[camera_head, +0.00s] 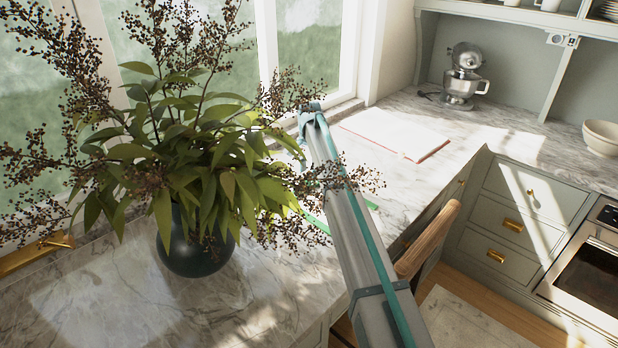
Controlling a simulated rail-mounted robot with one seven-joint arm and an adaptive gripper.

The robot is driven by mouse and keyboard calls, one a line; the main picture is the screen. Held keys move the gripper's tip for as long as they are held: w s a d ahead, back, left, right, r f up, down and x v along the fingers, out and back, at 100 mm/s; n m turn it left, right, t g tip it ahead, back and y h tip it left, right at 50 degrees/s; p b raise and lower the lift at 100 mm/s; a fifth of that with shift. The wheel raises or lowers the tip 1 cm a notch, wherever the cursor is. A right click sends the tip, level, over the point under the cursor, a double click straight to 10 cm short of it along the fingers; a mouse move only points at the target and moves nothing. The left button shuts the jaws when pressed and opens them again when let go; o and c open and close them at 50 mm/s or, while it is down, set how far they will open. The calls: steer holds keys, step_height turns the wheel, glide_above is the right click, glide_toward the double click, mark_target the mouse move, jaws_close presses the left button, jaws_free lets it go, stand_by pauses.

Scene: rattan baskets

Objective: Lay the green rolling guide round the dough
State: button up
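Bits of a thin green strip, which look like the green rolling guide (317,224), show low on the marble counter behind the plant's sprigs and my arm. Most of it is hidden, so I cannot tell its full shape or what it surrounds. I see no dough; that patch of counter is largely covered by the leaves and my arm. My grey arm with teal cable rises from the bottom edge to a joint near the window. My gripper is not visible, so its state and its place relative to the guide cannot be seen.
A dark round vase (195,245) with a large leafy, berried plant stands at left and blocks the view. A white red-edged sheet or board (395,133) lies farther back. A stand mixer (464,78) and a bowl (603,137) stand along the counter. A wooden chair back (428,240) rises by the front edge.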

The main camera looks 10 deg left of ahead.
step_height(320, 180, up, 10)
steer(key=b, duration=0.2)
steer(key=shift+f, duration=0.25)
